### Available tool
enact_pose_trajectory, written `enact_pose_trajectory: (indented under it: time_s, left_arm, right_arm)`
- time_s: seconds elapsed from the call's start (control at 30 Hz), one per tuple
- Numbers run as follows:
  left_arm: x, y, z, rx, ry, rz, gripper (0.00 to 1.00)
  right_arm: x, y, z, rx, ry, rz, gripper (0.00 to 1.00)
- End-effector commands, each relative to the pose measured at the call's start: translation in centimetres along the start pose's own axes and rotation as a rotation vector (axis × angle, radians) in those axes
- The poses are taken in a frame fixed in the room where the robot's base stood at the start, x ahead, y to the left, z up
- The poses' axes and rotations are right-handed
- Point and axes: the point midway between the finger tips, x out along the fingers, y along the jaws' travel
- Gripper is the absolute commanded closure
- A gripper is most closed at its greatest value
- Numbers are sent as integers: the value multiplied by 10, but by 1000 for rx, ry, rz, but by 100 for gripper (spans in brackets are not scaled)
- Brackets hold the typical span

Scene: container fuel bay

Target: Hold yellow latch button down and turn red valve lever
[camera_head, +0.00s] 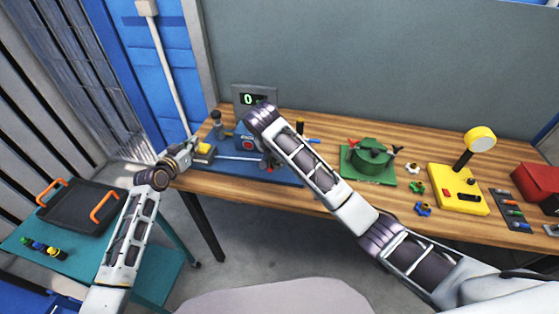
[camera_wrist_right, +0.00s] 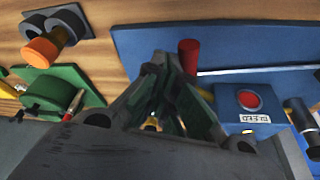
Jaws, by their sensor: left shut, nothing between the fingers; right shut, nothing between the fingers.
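The yellow latch button (camera_head: 204,148) sits on a block at the left end of the blue base board (camera_head: 225,167). My left gripper (camera_head: 191,150) is shut, with its tips at or right beside the button; I cannot tell if they press it. A red upright handle (camera_wrist_right: 188,56), probably the valve lever, stands just beyond the tips of my right gripper (camera_wrist_right: 162,62) in the right wrist view. That gripper is shut and empty; contact with the handle is unclear.
A blue box with a red button (camera_wrist_right: 250,100) marked BLEED stands beside my right gripper. A display (camera_head: 249,99) reads 0 behind the board. A green fixture (camera_head: 370,158) and a yellow stand (camera_head: 458,190) are to the right. A teal cart (camera_head: 150,262) is at the left.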

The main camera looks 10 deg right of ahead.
Motion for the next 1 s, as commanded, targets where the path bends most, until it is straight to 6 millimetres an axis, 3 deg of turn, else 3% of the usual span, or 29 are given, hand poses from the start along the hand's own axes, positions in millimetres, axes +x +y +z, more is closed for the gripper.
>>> enact_pose_trajectory:
  time_s: [0.03, 1.0]
  left_arm:
    - [0, 1, 6, -1, -12, 2, 100]
    - [0, 1, 7, -1, -12, 1, 100]
  right_arm:
    - [0, 0, 0, 0, 0, 0, 100]
    - [-19, -9, -4, -5, 7, -9, 100]
